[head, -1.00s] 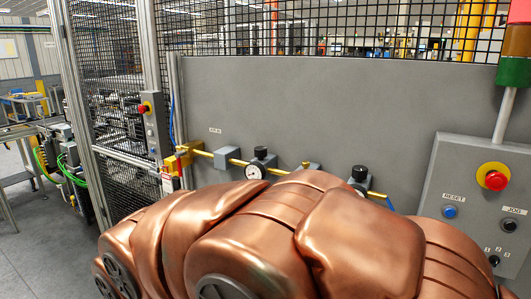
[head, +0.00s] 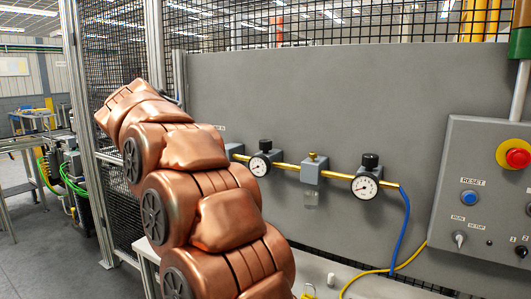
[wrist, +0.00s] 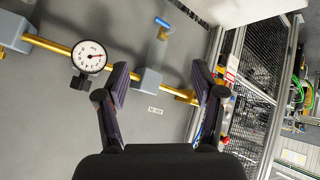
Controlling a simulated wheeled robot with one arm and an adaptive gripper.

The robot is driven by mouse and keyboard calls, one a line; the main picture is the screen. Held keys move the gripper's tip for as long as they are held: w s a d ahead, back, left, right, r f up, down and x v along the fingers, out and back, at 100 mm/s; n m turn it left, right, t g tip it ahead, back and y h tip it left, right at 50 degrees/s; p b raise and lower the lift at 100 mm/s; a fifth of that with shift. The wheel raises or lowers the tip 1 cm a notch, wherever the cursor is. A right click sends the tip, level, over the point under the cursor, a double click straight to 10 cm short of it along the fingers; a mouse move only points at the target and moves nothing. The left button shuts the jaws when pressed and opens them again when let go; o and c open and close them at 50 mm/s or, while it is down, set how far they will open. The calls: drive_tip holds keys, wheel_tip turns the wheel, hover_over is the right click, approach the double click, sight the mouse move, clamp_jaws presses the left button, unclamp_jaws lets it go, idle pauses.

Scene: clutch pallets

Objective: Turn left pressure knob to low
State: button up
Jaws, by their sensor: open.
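The left pressure knob (head: 265,145) is a black cap above the left round white gauge (head: 259,165) on a gold pipe. In the wrist view, turned nearly upside down, the knob (wrist: 81,82) hangs below its gauge (wrist: 89,57), left of my gripper. My gripper (wrist: 160,82) is open and empty. Its fingers spread in front of the pipe and a grey block (wrist: 148,80), with the knob outside the left finger. The picture does not settle whether they touch anything. In the head view the gripper is hidden behind my copper arm.
A second black knob (head: 370,161) and gauge (head: 365,186) stand farther right on the pipe. A blue hose (head: 401,228) drops from its end. A grey control panel (head: 480,200) with a red button is at the right. Mesh fencing (wrist: 252,125) lies right of my gripper.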

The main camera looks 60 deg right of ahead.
drive_tip(key=d+r+m+g+h+b, duration=0.1)
drive_tip(key=d+r+m+h+b, duration=0.25)
drive_tip(key=d, duration=0.65)
drive_tip(key=m+g+h+b, duration=0.1)
drive_tip(key=m+g+h, duration=0.15)
drive_tip(key=m, duration=0.35)
approach(264, 141)
drive_tip(key=d+y, duration=0.1)
drive_tip(key=d, duration=0.3)
drive_tip(key=p+x, duration=0.1)
drive_tip(key=x, duration=0.6)
drive_tip(key=shift+d+f+p, duration=0.15)
drive_tip(key=shift+f+p, duration=0.15)
drive_tip(key=shift+p, duration=0.05)
drive_tip(key=shift+c, duration=0.2)
drive_tip(key=c, duration=1.1)
